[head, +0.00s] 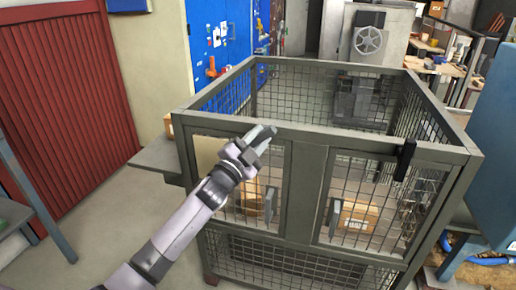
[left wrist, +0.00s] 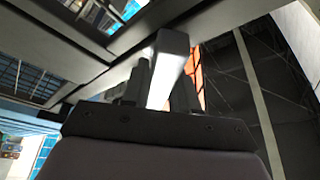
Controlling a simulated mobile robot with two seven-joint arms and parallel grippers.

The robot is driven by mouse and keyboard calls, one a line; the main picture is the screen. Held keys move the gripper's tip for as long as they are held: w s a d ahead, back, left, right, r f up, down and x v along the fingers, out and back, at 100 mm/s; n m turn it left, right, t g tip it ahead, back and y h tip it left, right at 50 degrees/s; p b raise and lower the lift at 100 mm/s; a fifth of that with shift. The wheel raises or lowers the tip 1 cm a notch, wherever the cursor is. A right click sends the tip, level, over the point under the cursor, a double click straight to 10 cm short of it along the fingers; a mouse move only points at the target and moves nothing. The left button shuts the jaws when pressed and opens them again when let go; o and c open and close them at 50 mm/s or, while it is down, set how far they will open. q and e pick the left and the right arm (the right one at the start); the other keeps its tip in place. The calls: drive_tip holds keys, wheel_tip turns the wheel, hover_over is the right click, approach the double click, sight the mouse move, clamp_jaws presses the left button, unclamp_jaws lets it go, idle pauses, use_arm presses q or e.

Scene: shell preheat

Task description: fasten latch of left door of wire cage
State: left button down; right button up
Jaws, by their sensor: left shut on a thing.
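The wire cage (head: 310,134) stands in front of me with its top open. Its left door (head: 236,217) and right door (head: 363,235) are in the front face, and the left door looks in line with the frame. My left gripper (head: 262,138) is at the top frame above the left door. In the left wrist view, the fingers (left wrist: 158,88) are shut on a light grey bar (left wrist: 171,50), which looks like the left door's latch. The gripper hides most of it in the head view. A black latch (head: 404,160) sits on the frame above the right door. My right gripper is out of view.
Cardboard boxes (head: 357,214) lie inside the cage behind the doors. A grey shelf (head: 158,155) juts out at the cage's left. A red shutter (head: 60,100) stands farther left, with bare floor between. A blue cabinet (head: 497,150) is close on the right.

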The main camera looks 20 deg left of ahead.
use_arm(q)
drive_tip(key=n+y+b, duration=0.1)
drive_tip(key=n, duration=0.1)
drive_tip(key=n+t+y+b, duration=0.1)
drive_tip(key=n, duration=0.2)
drive_tip(key=shift+f, duration=0.2)
drive_tip(key=n, duration=0.2)
drive_tip(key=n+y+b, duration=0.1)
drive_tip(key=shift+n+t+y, duration=0.3)
drive_tip(key=shift+n, duration=0.1)
drive_tip(key=shift+r+n+y, duration=0.15)
drive_tip(key=shift+n+y, duration=1.25)
drive_tip(key=shift+n, duration=1.1)
drive_tip(key=c, duration=1)
unclamp_jaws()
drive_tip(key=shift+o, duration=0.2)
drive_tip(key=shift+s, duration=0.1)
